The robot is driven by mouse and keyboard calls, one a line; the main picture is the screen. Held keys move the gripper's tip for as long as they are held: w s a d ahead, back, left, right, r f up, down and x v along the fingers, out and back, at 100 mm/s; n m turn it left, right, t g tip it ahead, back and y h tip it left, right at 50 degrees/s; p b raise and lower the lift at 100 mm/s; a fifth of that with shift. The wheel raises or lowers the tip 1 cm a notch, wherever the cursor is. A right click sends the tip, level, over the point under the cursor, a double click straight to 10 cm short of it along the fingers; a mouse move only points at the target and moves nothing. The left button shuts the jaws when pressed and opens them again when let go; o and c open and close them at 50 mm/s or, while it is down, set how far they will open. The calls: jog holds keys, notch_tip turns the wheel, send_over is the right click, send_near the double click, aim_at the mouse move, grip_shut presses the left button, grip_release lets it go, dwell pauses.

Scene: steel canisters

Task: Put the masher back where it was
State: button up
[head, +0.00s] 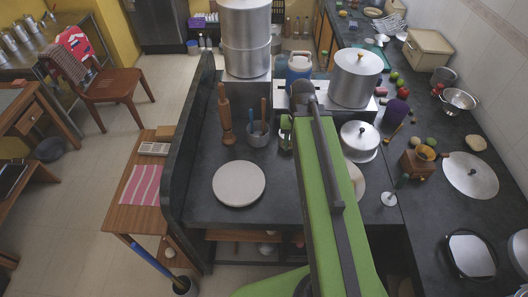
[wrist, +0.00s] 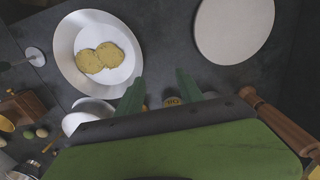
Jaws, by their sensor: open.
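What looks like the masher, a small pale disc with a thin stem and dark handle (head: 388,199), is on the dark counter right of my arm. In the wrist view its disc (wrist: 35,57) is at the upper left, with the handle reaching the left edge. It appears to stand on its disc. My gripper (wrist: 160,90) is open with nothing between its green fingers, apart from the masher. In the head view my arm hides most of the gripper.
A plate with two flat yellow cakes (wrist: 103,56) lies close to the masher. A pale round board (head: 239,184) is left of my arm. An upright turned wooden tool (head: 225,112), a cup of utensils (head: 258,136) and a lidded pot (head: 360,136) stand nearby.

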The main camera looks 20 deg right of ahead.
jog(key=a+n, duration=0.4)
jog(key=a, duration=1)
jog(key=f+b, duration=0.5)
jog(key=shift+w+d+f+b, duration=0.15)
jog(key=shift+d+f+b, duration=0.1)
jog(key=shift+f+b, duration=0.05)
